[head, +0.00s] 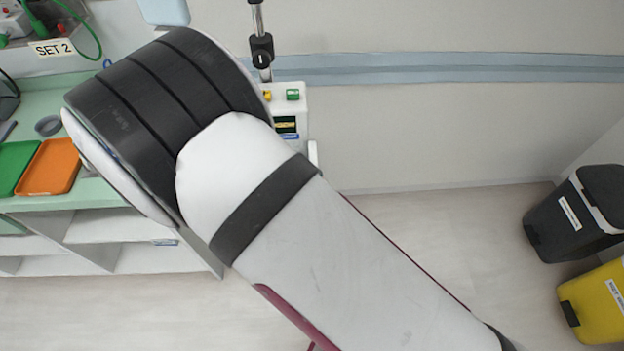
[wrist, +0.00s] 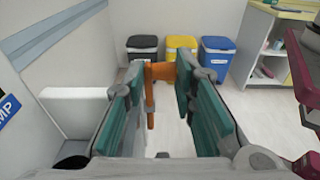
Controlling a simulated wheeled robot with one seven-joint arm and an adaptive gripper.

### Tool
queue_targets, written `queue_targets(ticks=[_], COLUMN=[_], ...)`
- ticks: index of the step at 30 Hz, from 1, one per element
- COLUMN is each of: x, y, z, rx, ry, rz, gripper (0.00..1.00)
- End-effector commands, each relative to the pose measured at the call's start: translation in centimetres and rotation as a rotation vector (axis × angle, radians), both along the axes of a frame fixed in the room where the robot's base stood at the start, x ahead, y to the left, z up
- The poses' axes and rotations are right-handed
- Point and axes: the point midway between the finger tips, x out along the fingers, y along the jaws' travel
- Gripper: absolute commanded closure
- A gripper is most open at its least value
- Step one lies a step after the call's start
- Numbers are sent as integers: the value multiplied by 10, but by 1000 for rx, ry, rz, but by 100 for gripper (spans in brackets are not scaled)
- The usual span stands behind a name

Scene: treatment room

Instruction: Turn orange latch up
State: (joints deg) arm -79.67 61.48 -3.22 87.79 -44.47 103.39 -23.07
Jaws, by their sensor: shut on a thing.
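The orange latch (wrist: 151,74) shows in the wrist view between the fingertips of my gripper (wrist: 160,82). It has a short crosswise part at the tips and a thin part hanging down from its left end. My gripper's teal-padded fingers are shut on it. In the head view my arm hides the latch and my gripper. A white device (head: 299,104) with a green and a yellow knob shows partly beside my arm there. A white housing (wrist: 75,108) stands left of my fingers in the wrist view.
A green counter (head: 75,198) with a green tray (head: 13,163) and an orange tray (head: 50,168) lies left of my arm. A metal pole (head: 258,20) rises behind the device. Black (head: 570,218), yellow (wrist: 181,46) and blue (wrist: 216,58) bins stand along the wall.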

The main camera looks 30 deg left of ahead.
Motion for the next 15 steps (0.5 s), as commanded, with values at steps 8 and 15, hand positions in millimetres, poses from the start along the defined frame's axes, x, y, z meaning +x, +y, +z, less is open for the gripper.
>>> queue_targets(ticks=[8, 15], x=[-7, -7], y=[-2, -2], z=[-4, -4], rx=[-17, -16], ry=[10, 10], rz=[-9, -10], gripper=[100, 66])
